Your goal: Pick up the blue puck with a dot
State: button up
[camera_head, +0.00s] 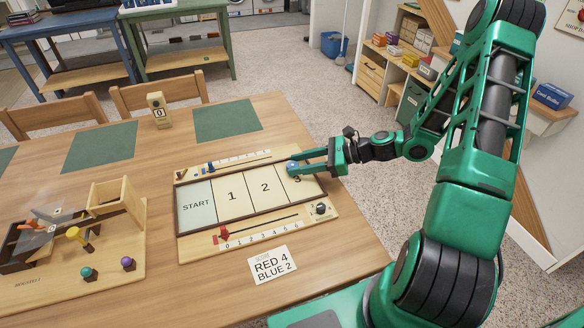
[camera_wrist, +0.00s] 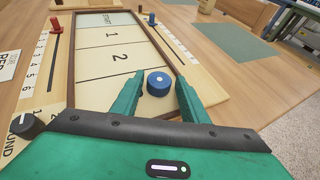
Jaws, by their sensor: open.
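The blue puck (camera_wrist: 159,83) with a pale dot on top lies on the board in the wrist view. In the head view the blue puck (camera_head: 293,167) shows at the far edge of the space marked 3. My gripper (camera_wrist: 158,86) is open, with one finger on each side of the puck. I cannot tell whether either finger touches it. In the head view my gripper (camera_head: 306,163) reaches in from the right, low over the end of the board. The board (camera_head: 232,195) has a START space and numbered spaces.
A red slider (camera_head: 225,233) and a dark knob (camera_head: 321,209) sit along the board's near side; a blue slider (camera_head: 210,166) is on its far side. A card (camera_head: 272,265) reads RED 4, BLUE 2. A wooden toy (camera_head: 110,200) stands left, a counter block (camera_head: 158,109) behind.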

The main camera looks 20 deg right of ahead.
jog(key=shift+w+a+f, duration=0.15)
jog(key=shift+w+a, duration=0.05)
jog(key=shift+a, duration=0.1)
jog(key=shift+c, duration=0.2)
jog(key=c, duration=0.7)
jog(key=shift+c, duration=0.2)
